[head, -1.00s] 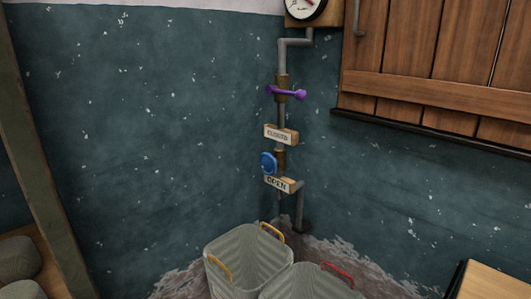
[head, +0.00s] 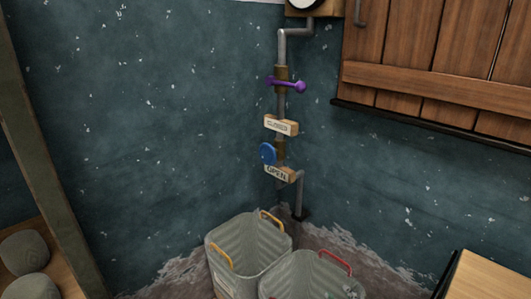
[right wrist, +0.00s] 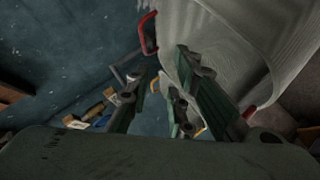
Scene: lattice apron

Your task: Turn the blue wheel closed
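The blue wheel (head: 268,153) sits on a vertical pipe (head: 282,104) in the wall corner. A sign reading CLOSED (head: 281,125) is above it and a sign reading OPEN (head: 278,174) is just below it. In the right wrist view, a small blue patch (right wrist: 103,121) near a pale sign at lower left may be the wheel. My right gripper (right wrist: 160,66) shows only in the right wrist view, fingers spread and nothing between them, close to a grey bin and apart from the wheel. My left gripper is not in view.
A purple lever (head: 287,86) is higher on the pipe, below a partly cut-off gauge (head: 305,4). Grey bins with orange (head: 246,245) and red (head: 300,276) handles stand below the pipe. A wooden shutter (head: 440,62) is at right, a table (head: 490,276) at lower right.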

